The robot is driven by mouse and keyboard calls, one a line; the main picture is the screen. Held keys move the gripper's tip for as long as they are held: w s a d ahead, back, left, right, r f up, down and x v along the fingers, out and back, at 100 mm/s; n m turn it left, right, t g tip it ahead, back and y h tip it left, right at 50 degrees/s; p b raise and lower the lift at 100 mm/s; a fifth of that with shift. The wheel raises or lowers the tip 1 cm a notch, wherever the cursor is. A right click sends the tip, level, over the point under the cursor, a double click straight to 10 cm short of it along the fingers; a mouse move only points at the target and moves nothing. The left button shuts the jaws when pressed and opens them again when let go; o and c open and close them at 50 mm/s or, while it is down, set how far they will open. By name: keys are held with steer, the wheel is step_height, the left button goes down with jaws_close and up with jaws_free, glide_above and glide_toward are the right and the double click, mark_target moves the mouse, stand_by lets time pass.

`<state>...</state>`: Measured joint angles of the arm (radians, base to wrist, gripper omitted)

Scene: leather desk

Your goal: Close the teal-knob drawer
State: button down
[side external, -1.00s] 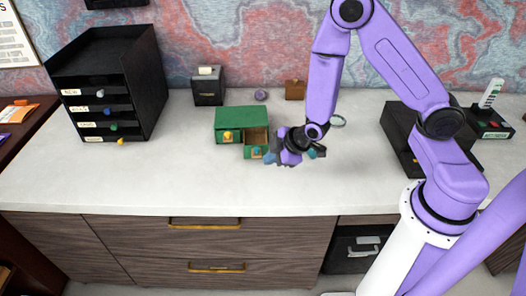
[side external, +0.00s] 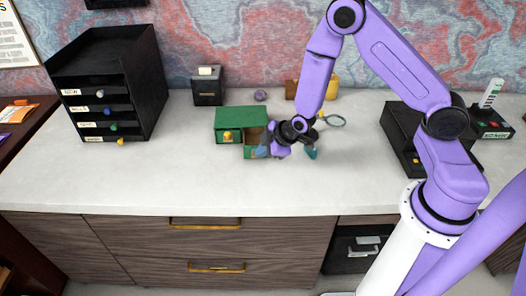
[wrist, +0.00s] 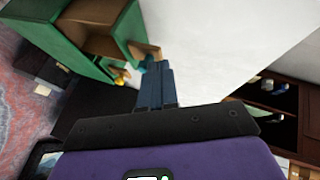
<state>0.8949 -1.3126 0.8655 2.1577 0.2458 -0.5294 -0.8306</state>
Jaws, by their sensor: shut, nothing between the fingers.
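A small green cabinet (side external: 240,117) stands on the pale desktop. Its left drawer, with a yellow knob (side external: 228,135), is shut. Its right drawer (side external: 249,152) stands pulled out toward the front, with its tan inside showing. My gripper (side external: 262,151) is shut and empty, with its fingertips right at this drawer's front. They cover the teal knob in the side view. In the wrist view the shut blue-grey fingers (wrist: 155,78) point at the open drawer, and a bit of the teal knob (wrist: 148,62) shows at their tips. I cannot tell whether they touch it.
A black drawer tower (side external: 110,85) stands at the left. A small dark box (side external: 208,88), a purple round item (side external: 261,95), a yellow object (side external: 333,86) and a magnifying glass (side external: 334,120) lie behind. The front of the desktop is clear.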

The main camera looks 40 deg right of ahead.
steer(key=w+d, duration=0.2)
steer(key=w, duration=0.1)
steer(key=w+d, duration=0.3)
steer(key=shift+d, duration=0.2)
steer(key=shift+w+d, duration=0.25)
steer(key=shift+d, duration=0.05)
steer(key=s, duration=0.1)
steer(key=s+a, duration=0.2)
steer(key=s, duration=0.1)
steer(key=shift+a+r, duration=0.1)
steer(key=shift+r, duration=0.05)
steer(key=v, duration=0.8)
steer(key=s+a+r+g+y, duration=0.1)
steer(key=s+a+r+g, duration=0.1)
steer(key=s+a+r, duration=0.4)
steer(key=s+a+r+g, duration=0.2)
steer(key=s+a, duration=0.1)
steer(key=s, duration=0.6)
steer(key=s+d+r+g+h, duration=0.1)
steer(key=s+r, duration=0.2)
steer(key=s, duration=0.4)
steer(key=s+d+r+n+g+h, duration=0.1)
steer(key=s+d+r+g, duration=0.1)
steer(key=s, duration=0.4)
steer(key=shift+s+r, duration=0.35)
steer(key=shift+r, duration=0.05)
